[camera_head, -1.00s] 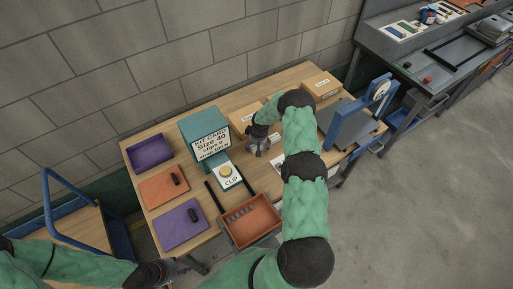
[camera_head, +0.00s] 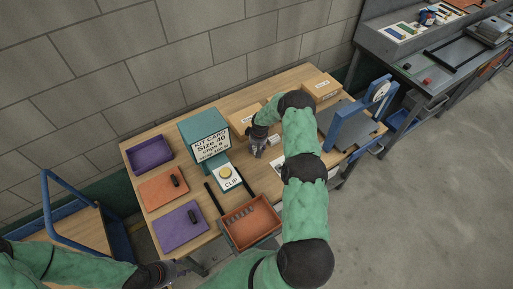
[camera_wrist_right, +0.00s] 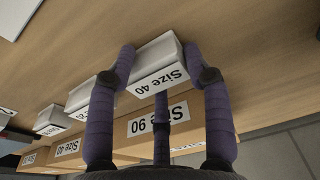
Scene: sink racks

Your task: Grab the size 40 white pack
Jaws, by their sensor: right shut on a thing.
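The white pack labelled "Size 40" (camera_wrist_right: 152,62) lies at the top centre of the right wrist view, on the wooden table. My right gripper (camera_wrist_right: 158,56) is shut on it, with a finger at each side and a third finger below its label.
Other white packs (camera_wrist_right: 52,120) stand in a row beside the held one. A cardboard box labelled "Size 90" (camera_wrist_right: 160,121) is close by. An orange bin (camera_head: 262,222), a purple tray (camera_head: 150,153) and a blue frame (camera_head: 345,125) are on the table.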

